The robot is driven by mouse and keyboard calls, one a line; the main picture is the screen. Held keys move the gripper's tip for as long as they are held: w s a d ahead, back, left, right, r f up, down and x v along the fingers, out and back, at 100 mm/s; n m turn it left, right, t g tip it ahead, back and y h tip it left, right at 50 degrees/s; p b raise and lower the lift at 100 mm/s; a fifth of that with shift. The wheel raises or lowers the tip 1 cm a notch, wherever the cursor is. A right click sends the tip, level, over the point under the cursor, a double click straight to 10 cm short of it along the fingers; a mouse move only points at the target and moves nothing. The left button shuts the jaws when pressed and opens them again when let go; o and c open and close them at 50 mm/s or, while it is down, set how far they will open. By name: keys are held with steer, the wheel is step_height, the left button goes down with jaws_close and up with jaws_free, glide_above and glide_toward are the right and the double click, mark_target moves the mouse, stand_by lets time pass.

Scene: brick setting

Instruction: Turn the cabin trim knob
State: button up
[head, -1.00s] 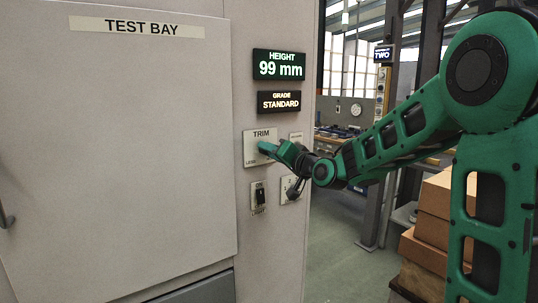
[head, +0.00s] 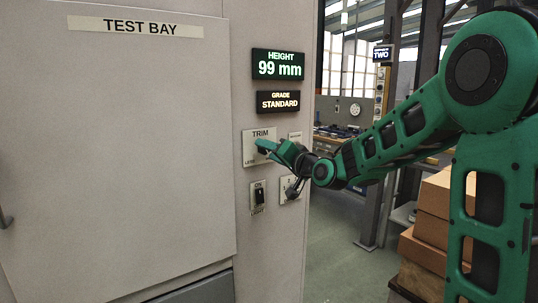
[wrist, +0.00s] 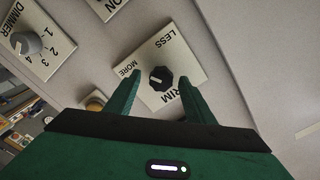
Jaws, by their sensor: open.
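The trim knob (wrist: 160,78) is a black faceted knob with a pale pointer mark. It sits on a pale plate (wrist: 185,55) marked LESS, MORE and TRIM. In the head view the trim plate (head: 249,152) is on the cabin wall, and my gripper hides the knob. My gripper (wrist: 158,92) is open in the wrist view, with one green finger on each side of the knob's near side. I cannot tell whether the fingers touch it. In the head view my gripper (head: 266,148) is at the trim plate.
A height display (head: 278,65) reads 99 mm, above a grade display (head: 278,102) reading STANDARD. A light switch (head: 259,196) sits below the trim plate. A dimmer knob (wrist: 27,43) is nearby. The TEST BAY door (head: 120,150) is at left. Boxes (head: 437,205) stand at right.

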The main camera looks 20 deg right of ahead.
steer(key=v, duration=1)
steer(key=shift+s+d, duration=0.15)
steer(key=shift+s, duration=0.1)
steer(key=s+d+f+n+g+h, duration=0.1)
steer(key=s+d+f+g+h, duration=0.3)
steer(key=s+f, duration=0.45)
steer(key=s+d+f+g+h, duration=0.1)
steer(key=s+d+f+g, duration=0.5)
steer(key=s+f, duration=0.25)
steer(key=s+d+f+g, duration=0.1)
steer(key=s+g, duration=0.1)
steer(key=s, duration=0.5)
steer(key=s+d+f+m+g, duration=0.1)
steer(key=s+f+g, duration=0.1)
steer(key=s, duration=0.6)
steer(key=s+d+f+m+g, duration=0.1)
steer(key=s+f+g, duration=0.1)
steer(key=s, duration=0.5)
steer(key=shift+s+d+f+g, duration=0.2)
steer(key=shift+d+g, duration=0.2)
steer(key=shift+g, duration=0.3)
